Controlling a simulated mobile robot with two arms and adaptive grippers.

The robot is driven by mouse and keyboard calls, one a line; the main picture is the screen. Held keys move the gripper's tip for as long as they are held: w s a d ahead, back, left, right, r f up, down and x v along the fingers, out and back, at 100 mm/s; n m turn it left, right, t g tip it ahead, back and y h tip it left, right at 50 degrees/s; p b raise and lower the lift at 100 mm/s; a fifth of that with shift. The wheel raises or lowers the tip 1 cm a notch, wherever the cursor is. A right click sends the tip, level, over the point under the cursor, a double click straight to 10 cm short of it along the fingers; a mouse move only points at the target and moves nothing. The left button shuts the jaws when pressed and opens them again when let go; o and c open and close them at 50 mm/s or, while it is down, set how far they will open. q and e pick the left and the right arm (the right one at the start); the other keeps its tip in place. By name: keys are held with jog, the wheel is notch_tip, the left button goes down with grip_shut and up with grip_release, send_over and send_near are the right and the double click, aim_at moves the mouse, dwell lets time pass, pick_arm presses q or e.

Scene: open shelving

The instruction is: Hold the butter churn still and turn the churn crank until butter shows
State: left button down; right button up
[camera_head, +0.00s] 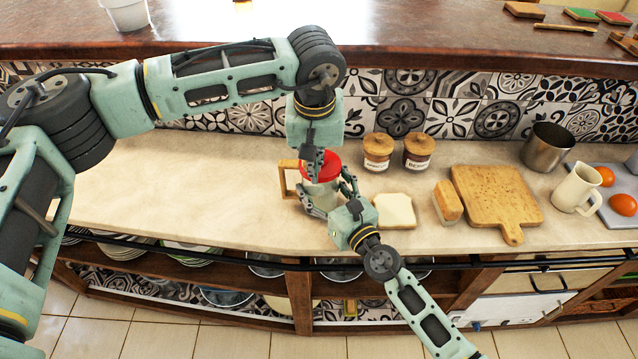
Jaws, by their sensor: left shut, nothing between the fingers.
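The butter churn stands on the pale counter: a light jar body (322,194) under a red lid (329,166). A tan, bracket-shaped handle (284,178) shows at its left side. My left gripper (313,176) points down at the lid from above, its fingers closed together and covering part of the lid. My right gripper (328,198) comes from the front right with its fingers around the jar body, one on each side. The churn crank cannot be made out clearly behind my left gripper. The contents of the jar are mostly hidden.
Right of the churn are two wooden-lidded jars (377,152), a bread slice (394,210), a loaf piece (447,201), a cutting board (497,195), a metal pot (547,147) and a cream jug (577,188). The counter (190,190) is clear at left.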

dwell(0.5)
pick_arm(q)
jog(key=s+d+n+g+y, duration=0.2)
jog(key=s+d+n, duration=0.3)
jog(key=n, duration=1.3)
jog(key=shift+s+d, duration=0.15)
jog(key=shift+d, duration=0.2)
dwell(0.9)
jog(key=c, duration=2.5)
grip_release()
jog(key=o, duration=1.1)
jog(key=shift+o, duration=0.2)
jog(key=shift+r, duration=0.1)
notch_tip(320, 180, up, 7)
